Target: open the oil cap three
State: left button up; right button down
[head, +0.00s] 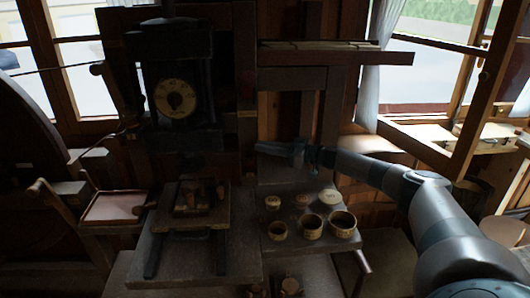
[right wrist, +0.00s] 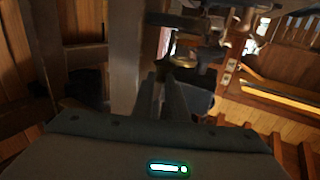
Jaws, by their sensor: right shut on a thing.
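My right gripper (head: 291,152) reaches in from the right at mid-height, in front of the dark wooden frame and to the right of the dial machine. In the right wrist view my right gripper's fingers (right wrist: 173,88) are close together, shut on a small round brass-coloured piece, which looks like an oil cap (right wrist: 184,61). The cap sits against dark machine parts, and no number is readable on it. In the head view it is too small and dark to make out. My left gripper is not in view.
A dark machine with a yellowish dial (head: 175,99) stands left of my right gripper. Below the gripper, a wooden stand (head: 290,243) holds several small cups and lidded pots. A wooden shelf (head: 335,57) juts out above. A shallow tray (head: 114,207) lies at left.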

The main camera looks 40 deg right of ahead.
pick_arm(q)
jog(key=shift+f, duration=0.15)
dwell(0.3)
pick_arm(e)
jog(key=c, duration=1.8)
grip_release()
jog(key=shift+a, duration=0.1)
jog(key=shift+o, duration=0.2)
